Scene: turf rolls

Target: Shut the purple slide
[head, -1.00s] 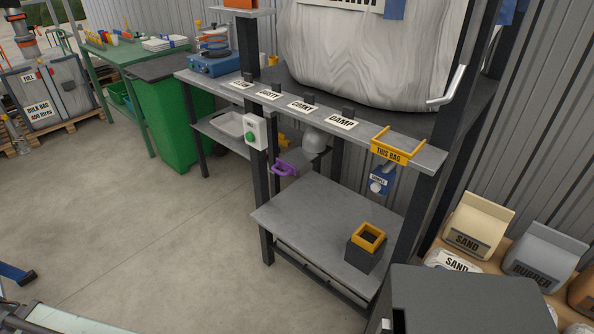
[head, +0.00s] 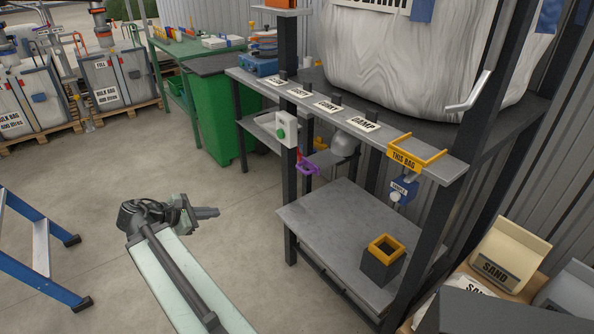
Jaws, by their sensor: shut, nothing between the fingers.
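The purple slide (head: 307,168) shows as a purple handle at the end of a grey plate under the labelled shelf, just right of the post with the green button. Whether the slide is out or in is too small to tell. My gripper (head: 213,212) is at the end of my arm in the lower middle, left of the rack and well apart from the purple slide. Its fingers are together, point right, and hold nothing.
A rack post (head: 290,190) with a green-button box (head: 285,131) stands between my gripper and the slide. A lower shelf (head: 335,235) holds a dark box with a yellow rim (head: 382,262). A blue stepladder (head: 40,250) stands left. The floor around my gripper is clear.

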